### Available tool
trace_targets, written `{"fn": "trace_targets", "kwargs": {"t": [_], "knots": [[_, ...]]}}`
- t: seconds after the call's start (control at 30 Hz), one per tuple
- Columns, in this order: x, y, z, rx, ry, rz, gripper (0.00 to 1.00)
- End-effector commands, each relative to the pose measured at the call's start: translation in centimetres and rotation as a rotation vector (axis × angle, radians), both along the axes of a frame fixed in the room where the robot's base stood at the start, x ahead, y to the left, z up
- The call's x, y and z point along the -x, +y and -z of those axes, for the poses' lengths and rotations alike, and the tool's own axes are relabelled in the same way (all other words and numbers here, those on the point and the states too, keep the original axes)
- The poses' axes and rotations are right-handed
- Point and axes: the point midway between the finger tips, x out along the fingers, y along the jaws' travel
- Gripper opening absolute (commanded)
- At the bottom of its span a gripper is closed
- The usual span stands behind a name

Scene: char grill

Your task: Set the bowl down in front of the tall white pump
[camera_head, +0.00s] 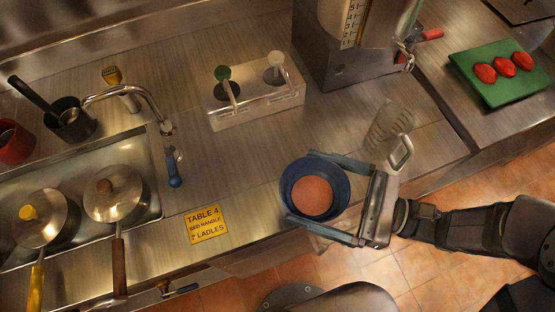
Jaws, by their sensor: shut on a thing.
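The bowl (287,188) is dark blue and round, with a reddish-brown round area inside. My gripper (304,187) reaches in from the right and is shut on it, one finger along its far side and one along its near side. The bowl looks upright near the counter's front edge; its height above the counter is hard to tell. The white pump (276,62) stands in the right opening of a steel holder (262,112), behind and left of the bowl.
A yellow sign (206,224) lies left of the bowl. A clear jug (390,128) stands behind my gripper. A sink with two lidded pans (113,192) is at left. A steel dispenser (345,70) stands at the back. The counter between holder and bowl is clear.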

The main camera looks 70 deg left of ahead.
Motion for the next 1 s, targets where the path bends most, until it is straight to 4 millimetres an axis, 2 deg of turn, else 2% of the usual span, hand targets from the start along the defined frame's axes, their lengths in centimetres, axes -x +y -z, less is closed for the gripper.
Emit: {"fn": "trace_targets", "kwargs": {"t": [0.03,0.07,0.17,0.43,0.7,1.0], "knots": [[1.2,0.7,-0.9,-0.002,-0.002,0.002,0.59],[1.5,1.2,-1.2,-0.002,-0.001,0.017,0.59],[1.5,2.7,-1.7,-0.001,-0.001,0.09,0.59],[-2.5,5.3,-1.4,0.001,0.002,0.345,0.59],[-5.0,6.4,-0.9,0.001,0.001,0.468,0.59],[-5.1,6.4,-0.5,-0.001,0.001,0.469,0.59]]}}
